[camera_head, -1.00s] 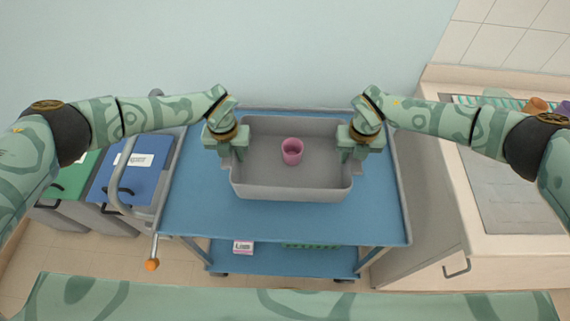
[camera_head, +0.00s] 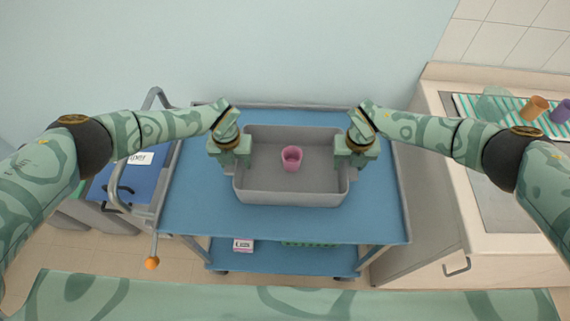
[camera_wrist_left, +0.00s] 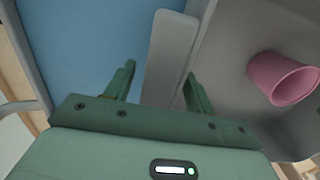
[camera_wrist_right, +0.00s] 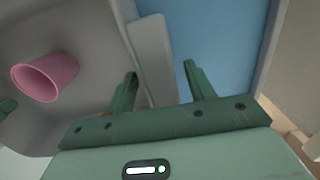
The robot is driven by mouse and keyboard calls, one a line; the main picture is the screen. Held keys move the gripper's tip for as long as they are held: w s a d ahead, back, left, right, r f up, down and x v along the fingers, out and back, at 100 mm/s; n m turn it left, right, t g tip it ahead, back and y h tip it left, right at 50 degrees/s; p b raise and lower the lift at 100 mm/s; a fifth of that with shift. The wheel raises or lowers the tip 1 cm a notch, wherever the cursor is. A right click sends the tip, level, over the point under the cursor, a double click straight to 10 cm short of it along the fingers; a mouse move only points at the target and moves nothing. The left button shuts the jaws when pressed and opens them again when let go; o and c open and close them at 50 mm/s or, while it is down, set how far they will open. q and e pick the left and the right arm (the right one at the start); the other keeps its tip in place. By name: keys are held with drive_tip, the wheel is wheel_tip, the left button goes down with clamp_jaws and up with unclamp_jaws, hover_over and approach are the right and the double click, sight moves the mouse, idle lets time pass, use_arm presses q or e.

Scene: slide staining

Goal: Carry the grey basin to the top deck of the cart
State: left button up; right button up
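The grey basin (camera_head: 290,198) rests on the blue top deck (camera_head: 290,225) of the cart, near its middle, and looks level. Gaps show between fingers and tabs.
A counter (camera_head: 440,180) with a striped mat (camera_head: 468,105), an orange cup (camera_head: 534,108) and a purple cup (camera_head: 561,112) stands right. A blue-lidded bin (camera_head: 135,180) is left. The lower deck (camera_head: 285,262) holds a small box (camera_head: 243,245). Deck room is free in front of the basin.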

idle(0.4)
use_arm(q)
drive_tip(key=r, duration=1.1)
drive_tip(key=shift+s+r, duration=0.2)
drive_tip(key=shift+r, duration=0.2)
use_arm(e)
drive_tip(key=shift+r, duration=0.1)
use_arm(q)
drive_tip(key=shift+r, duration=0.1)
use_arm(e)
wheel_tip(320, 180, up, 12)
drive_tip(key=shift+s, duration=0.2)
